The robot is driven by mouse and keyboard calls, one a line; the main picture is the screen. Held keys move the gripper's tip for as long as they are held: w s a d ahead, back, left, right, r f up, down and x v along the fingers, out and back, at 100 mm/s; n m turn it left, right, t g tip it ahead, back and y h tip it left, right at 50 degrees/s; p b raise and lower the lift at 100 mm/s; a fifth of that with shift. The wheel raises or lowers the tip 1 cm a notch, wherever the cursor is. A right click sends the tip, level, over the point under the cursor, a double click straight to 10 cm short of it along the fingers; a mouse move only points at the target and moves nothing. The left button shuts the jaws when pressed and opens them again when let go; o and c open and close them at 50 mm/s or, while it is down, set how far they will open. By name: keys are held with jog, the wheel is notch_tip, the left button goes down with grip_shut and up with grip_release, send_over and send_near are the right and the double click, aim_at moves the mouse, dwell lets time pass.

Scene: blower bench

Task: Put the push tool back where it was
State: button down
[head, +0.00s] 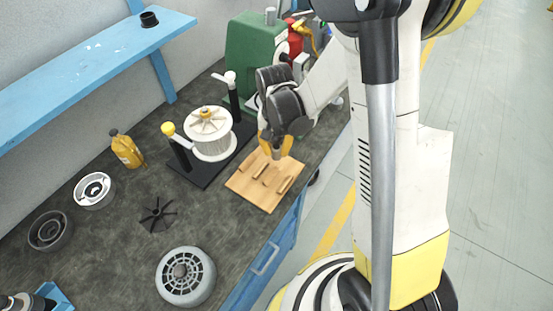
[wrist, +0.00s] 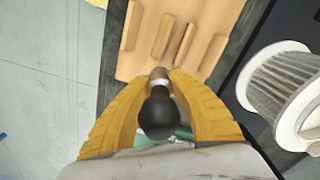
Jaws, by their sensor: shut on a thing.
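My gripper (head: 275,148) is above the back right part of a light wooden board (head: 264,201) on the dark bench. In the wrist view, my yellow fingers (wrist: 159,78) are closed around the push tool (wrist: 158,113). The tool has a rounded black handle, a pale ring and a brown end between the fingertips. Its brown end overlaps the board's edge in the wrist view; I cannot tell whether it touches. The board (wrist: 136,65) carries several raised wooden bars. The tool is mostly hidden by the fingers in the head view.
A green machine (head: 250,50) is behind my gripper. A yellow bottle (head: 126,150), black fan wheel (head: 158,214) and grey round housing (head: 186,276) are on the bench. The bench's right edge is close to the board.

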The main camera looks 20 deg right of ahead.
aim_at(277, 164)
notch_tip(277, 164, down, 4)
jog(key=shift+f+b, duration=0.1)
jog(key=shift+b, duration=0.75)
jog(key=c, duration=1.3)
grip_release()
